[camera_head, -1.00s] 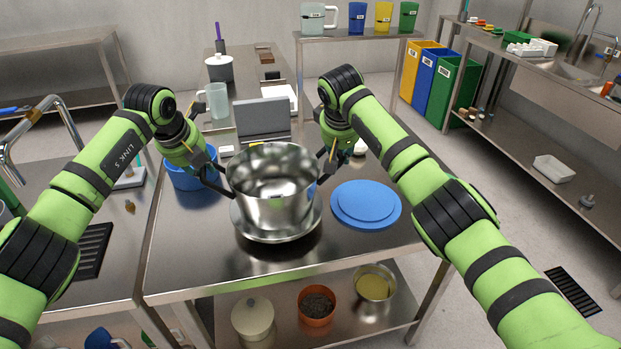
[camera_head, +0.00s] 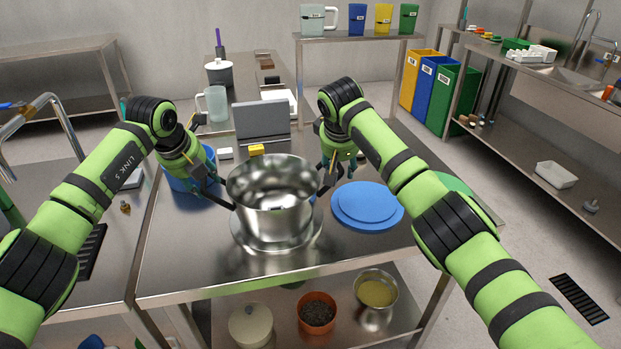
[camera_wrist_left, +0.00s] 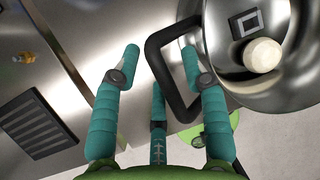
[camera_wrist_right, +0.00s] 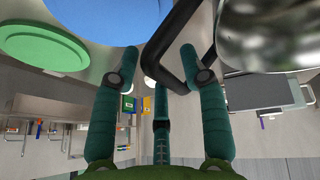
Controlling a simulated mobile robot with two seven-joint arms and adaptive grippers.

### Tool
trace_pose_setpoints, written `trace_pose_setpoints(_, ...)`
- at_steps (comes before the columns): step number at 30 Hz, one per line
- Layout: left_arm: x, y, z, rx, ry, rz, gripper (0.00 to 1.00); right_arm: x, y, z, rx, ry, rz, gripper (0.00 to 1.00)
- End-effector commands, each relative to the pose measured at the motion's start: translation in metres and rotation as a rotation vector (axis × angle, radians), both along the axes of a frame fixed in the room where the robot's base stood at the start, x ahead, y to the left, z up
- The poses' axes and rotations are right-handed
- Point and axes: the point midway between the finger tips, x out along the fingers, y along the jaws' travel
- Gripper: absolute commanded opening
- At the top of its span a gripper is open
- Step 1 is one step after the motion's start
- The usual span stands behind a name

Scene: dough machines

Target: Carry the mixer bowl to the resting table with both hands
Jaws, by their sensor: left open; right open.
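The shiny steel mixer bowl (camera_head: 270,196) stands upright on the near steel table (camera_head: 185,262), with a round metallic foot or reflection around its bottom. It has a black handle on each side. My left gripper (camera_head: 213,185) is open at the left handle; in the left wrist view the black handle (camera_wrist_left: 154,62) passes between and behind the spread fingers (camera_wrist_left: 160,52). My right gripper (camera_head: 329,172) is open at the right handle; in the right wrist view that handle (camera_wrist_right: 160,60) runs between the spread fingers (camera_wrist_right: 159,54). Contact cannot be told. I cannot tell which surface is the resting table.
A blue round lid (camera_head: 367,206) lies right of the bowl, and a green disc (camera_head: 453,184) lies beyond it. A blue container (camera_head: 180,183) is behind my left gripper. A grey panel (camera_head: 262,120) and a yellow block (camera_head: 256,149) are behind the bowl. The table's front is clear.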

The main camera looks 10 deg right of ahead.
Motion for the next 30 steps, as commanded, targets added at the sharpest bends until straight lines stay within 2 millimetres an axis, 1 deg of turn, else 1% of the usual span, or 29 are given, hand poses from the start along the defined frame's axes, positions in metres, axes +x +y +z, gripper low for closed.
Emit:
trace_pose_setpoints(2,-0.001,0.001,0.005,0.000,-0.002,0.000,0.44,0.000,0.000,0.000,0.000,0.000,0.000,0.44)
trace_pose_setpoints(5,-0.006,0.003,0.017,0.000,-0.005,-0.001,0.44,0.000,0.000,0.000,0.000,0.000,-0.001,0.44)
trace_pose_setpoints(12,-0.026,0.012,0.063,0.001,-0.006,-0.001,0.44,0.000,0.000,0.000,0.000,0.000,-0.001,0.44)
trace_pose_setpoints(15,-0.034,0.014,0.081,0.000,-0.005,0.000,0.44,0.000,0.000,0.000,0.000,0.000,-0.001,0.44)
trace_pose_setpoints(18,-0.041,0.016,0.095,0.001,-0.004,0.000,0.44,0.000,0.000,0.000,-0.001,0.000,-0.001,0.44)
trace_pose_setpoints(21,-0.045,0.018,0.103,0.000,-0.002,0.000,0.44,0.000,0.000,0.000,-0.001,0.000,-0.001,0.44)
trace_pose_setpoints(25,-0.048,0.019,0.109,0.000,-0.002,0.000,0.44,-0.001,0.000,0.003,0.000,-0.001,-0.001,0.44)
trace_pose_setpoints(28,-0.048,0.019,0.109,0.000,-0.002,0.000,0.44,-0.005,0.002,0.014,0.002,-0.003,0.000,0.44)
trace_pose_setpoints(30,-0.048,0.019,0.109,0.000,-0.001,0.000,0.44,-0.010,0.004,0.025,0.000,-0.004,0.001,0.44)
